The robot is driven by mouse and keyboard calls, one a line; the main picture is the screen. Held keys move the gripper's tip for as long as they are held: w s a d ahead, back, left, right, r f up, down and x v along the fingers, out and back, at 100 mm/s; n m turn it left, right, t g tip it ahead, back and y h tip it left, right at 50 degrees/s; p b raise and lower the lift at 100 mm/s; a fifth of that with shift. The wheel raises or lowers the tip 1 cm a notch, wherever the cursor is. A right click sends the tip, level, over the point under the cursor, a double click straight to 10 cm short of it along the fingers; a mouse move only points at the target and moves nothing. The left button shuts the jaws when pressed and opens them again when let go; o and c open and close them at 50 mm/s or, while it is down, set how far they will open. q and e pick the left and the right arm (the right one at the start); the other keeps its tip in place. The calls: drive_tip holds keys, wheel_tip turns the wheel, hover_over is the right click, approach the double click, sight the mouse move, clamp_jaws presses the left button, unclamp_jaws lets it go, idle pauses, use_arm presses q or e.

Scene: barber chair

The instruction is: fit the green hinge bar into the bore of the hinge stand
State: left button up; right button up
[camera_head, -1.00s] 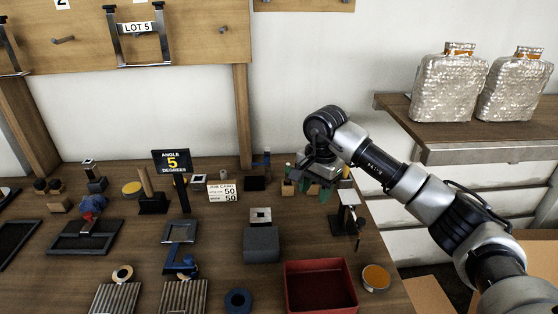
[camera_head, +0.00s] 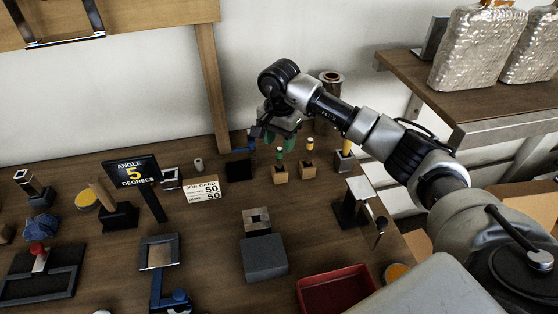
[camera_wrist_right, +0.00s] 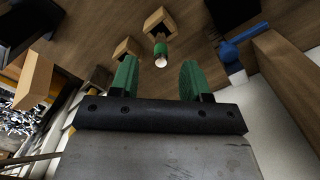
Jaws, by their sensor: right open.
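A short green bar with a pale tip (camera_head: 279,155), likely the hinge bar, stands upright in a wooden block (camera_head: 280,174) at the back of the bench. My right gripper (camera_head: 279,140) is open, its green fingers just above and behind this bar. In the right wrist view the bar (camera_wrist_right: 160,50) shows beyond the gap between the two green fingers (camera_wrist_right: 157,78), apart from both. Which fixture is the hinge stand I cannot tell for sure: a black stand with a pale plate (camera_head: 352,205) or a silver holed block (camera_head: 257,218). My left gripper is out of view.
A dark holder (camera_head: 344,161) is farther right. A job card (camera_head: 202,190), an angle sign (camera_head: 132,173) and a red tray (camera_head: 335,290) stand around.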

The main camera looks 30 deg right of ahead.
sight(279, 148)
drive_tip(key=shift+w+f+p, duration=0.15)
drive_tip(key=shift+f+p, duration=0.5)
drive_tip(key=shift+f, duration=2.25)
drive_tip(key=shift+c, duration=0.3)
clamp_jaws()
